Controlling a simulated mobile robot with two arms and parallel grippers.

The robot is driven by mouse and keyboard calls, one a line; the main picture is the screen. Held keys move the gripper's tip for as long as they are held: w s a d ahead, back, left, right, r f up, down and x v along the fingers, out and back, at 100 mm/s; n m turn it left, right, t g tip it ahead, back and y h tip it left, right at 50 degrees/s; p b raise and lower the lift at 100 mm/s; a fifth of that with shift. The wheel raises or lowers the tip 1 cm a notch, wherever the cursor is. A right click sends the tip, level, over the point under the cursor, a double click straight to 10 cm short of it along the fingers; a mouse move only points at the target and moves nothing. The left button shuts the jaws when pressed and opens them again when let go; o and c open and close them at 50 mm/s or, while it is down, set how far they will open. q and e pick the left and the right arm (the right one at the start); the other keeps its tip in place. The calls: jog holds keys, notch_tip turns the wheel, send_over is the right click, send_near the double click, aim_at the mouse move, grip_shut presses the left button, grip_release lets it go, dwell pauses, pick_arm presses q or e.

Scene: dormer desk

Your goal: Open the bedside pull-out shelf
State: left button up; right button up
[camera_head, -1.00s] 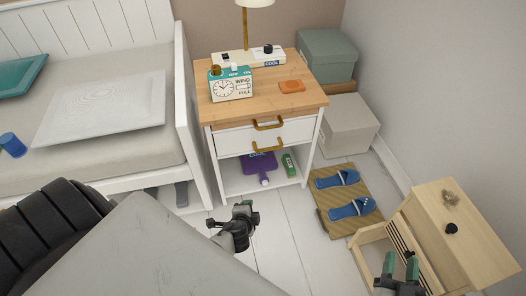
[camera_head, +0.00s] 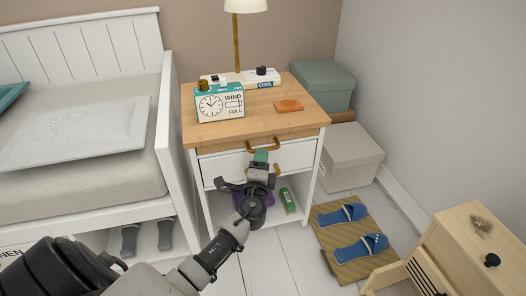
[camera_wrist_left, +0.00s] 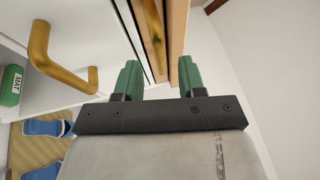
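The bedside table (camera_head: 210,137) has a thin pull-out shelf just under its wooden top, with a brass handle (camera_head: 277,145); the shelf looks closed. Below it is a white drawer (camera_head: 298,155) with its own brass handle, partly hidden by my gripper. My left gripper (camera_head: 261,156) is in front of the upper handle. In the left wrist view its green fingers (camera_wrist_left: 159,76) are apart, with a brass handle (camera_wrist_left: 153,25) lying ahead between them. I cannot tell contact. The drawer handle (camera_wrist_left: 40,48) is to the left there. My right gripper is out of view.
A clock box (camera_head: 219,104), an orange item (camera_head: 289,106) and a lamp (camera_head: 238,45) stand on the top. The bed (camera_head: 172,130) is close on the left. Blue slippers (camera_head: 361,248) lie on a mat at right, near a wooden cabinet (camera_head: 480,240).

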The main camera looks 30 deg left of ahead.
pick_arm(q)
jog(key=shift+x, duration=2.35)
jog(key=shift+c, duration=0.2)
grip_shut()
